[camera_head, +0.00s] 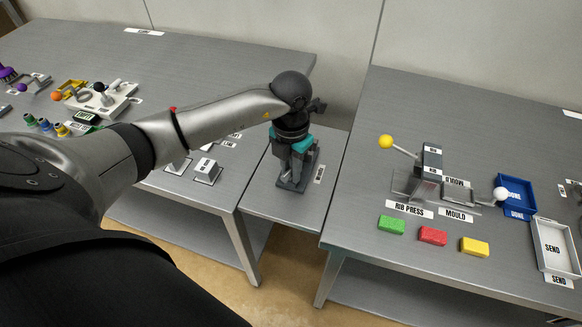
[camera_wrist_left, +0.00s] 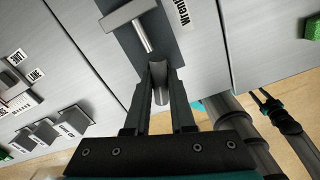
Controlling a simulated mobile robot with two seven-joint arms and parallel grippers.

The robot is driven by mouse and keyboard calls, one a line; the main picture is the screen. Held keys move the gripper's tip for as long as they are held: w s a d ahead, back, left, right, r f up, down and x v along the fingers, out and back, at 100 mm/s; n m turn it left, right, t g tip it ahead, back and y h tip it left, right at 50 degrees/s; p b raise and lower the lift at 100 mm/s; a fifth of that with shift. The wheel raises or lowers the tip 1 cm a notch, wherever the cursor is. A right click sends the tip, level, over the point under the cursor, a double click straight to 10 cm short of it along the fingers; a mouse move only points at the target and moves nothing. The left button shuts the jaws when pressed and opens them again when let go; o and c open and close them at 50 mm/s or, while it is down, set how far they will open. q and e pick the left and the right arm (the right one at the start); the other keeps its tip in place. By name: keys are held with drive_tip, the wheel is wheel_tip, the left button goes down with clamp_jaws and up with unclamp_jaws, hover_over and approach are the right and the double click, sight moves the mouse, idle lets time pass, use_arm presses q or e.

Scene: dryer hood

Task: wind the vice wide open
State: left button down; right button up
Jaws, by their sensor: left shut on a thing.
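The vice (camera_head: 289,184) is a small dark grey device on the narrow middle table, mostly hidden under my left gripper in the head view. In the left wrist view, a dark base plate (camera_wrist_left: 172,45) carries a light grey T-shaped piece, a crossbar on a rod (camera_wrist_left: 138,32). My left gripper (camera_head: 297,166) points down at the vice. In the left wrist view its fingers (camera_wrist_left: 160,72) are closed about a grey rounded part (camera_wrist_left: 160,92), which looks like part of the vice. How far the jaws are apart cannot be told.
A right-hand table holds a rib press (camera_head: 432,160) with a yellow-knobbed lever, green, red and yellow blocks, a blue tray (camera_head: 517,194) and a white tray (camera_head: 556,247). The left table (camera_head: 230,70) holds several small devices. A wall stands behind.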

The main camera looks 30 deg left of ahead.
use_arm(q)
drive_tip(key=shift+n+p, duration=0.4)
drive_tip(key=shift+n, duration=0.5)
drive_tip(key=shift+r+n+p, duration=0.1)
drive_tip(key=shift+n+p, duration=0.35)
drive_tip(key=shift+n, duration=0.95)
